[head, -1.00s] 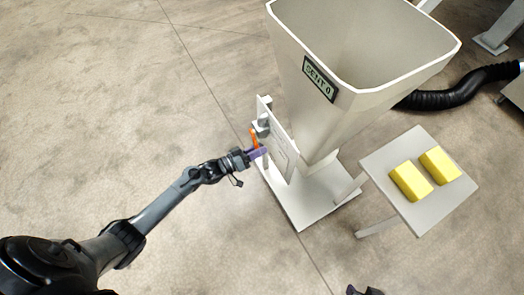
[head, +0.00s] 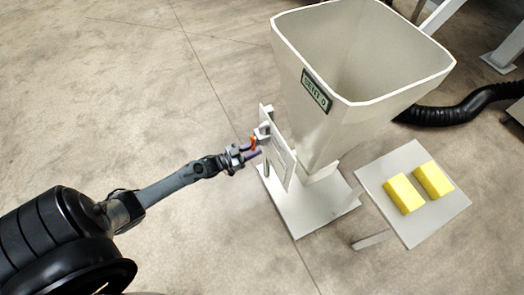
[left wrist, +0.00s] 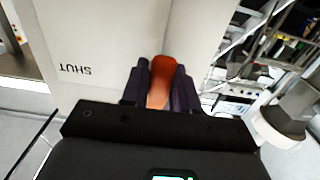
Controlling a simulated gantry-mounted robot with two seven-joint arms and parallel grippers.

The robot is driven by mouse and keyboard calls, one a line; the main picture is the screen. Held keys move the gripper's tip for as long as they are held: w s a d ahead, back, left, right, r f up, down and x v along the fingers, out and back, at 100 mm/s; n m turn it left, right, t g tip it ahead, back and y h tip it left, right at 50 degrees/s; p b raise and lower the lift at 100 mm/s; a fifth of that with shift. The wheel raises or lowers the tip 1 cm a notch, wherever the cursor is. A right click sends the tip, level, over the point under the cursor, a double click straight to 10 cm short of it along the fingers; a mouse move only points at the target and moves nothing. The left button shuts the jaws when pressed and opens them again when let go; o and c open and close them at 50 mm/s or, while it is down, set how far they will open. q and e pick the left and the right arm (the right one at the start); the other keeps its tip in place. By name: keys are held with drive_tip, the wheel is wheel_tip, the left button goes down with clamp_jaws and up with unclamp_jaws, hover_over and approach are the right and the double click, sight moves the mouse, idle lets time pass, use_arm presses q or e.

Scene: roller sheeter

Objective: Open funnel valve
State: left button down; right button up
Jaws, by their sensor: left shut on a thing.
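The large cream funnel (head: 318,125) stands on a flat base, with a display reading "SENT 0" on its side. An upright plate (head: 280,160) on its left side carries the valve's orange handle (head: 253,143). My left gripper (head: 250,149) is shut on the handle, which also shows between the dark purple fingers in the left wrist view (left wrist: 159,80). In that view the word "SHUT" (left wrist: 75,70) shows upside down on the pale panel left of the fingers. The valve's inside is hidden. My right gripper is out of view.
A small pale table (head: 410,225) right of the funnel holds two yellow blocks (head: 404,194) (head: 433,180). A black ribbed hose (head: 460,110) runs behind the funnel. The concrete floor to the left is clear.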

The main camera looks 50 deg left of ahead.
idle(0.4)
use_arm(q)
drive_tip(key=c, duration=0.9)
unclamp_jaws()
drive_tip(key=shift+a, duration=0.1)
drive_tip(key=shift+c, duration=0.2)
drive_tip(key=shift+s, duration=0.25)
drive_tip(key=p+v, duration=0.3)
drive_tip(key=v, duration=0.7)
drive_tip(key=shift+a+p, duration=0.15)
drive_tip(key=shift+p, duration=0.2)
drive_tip(key=shift+s+r, duration=0.1)
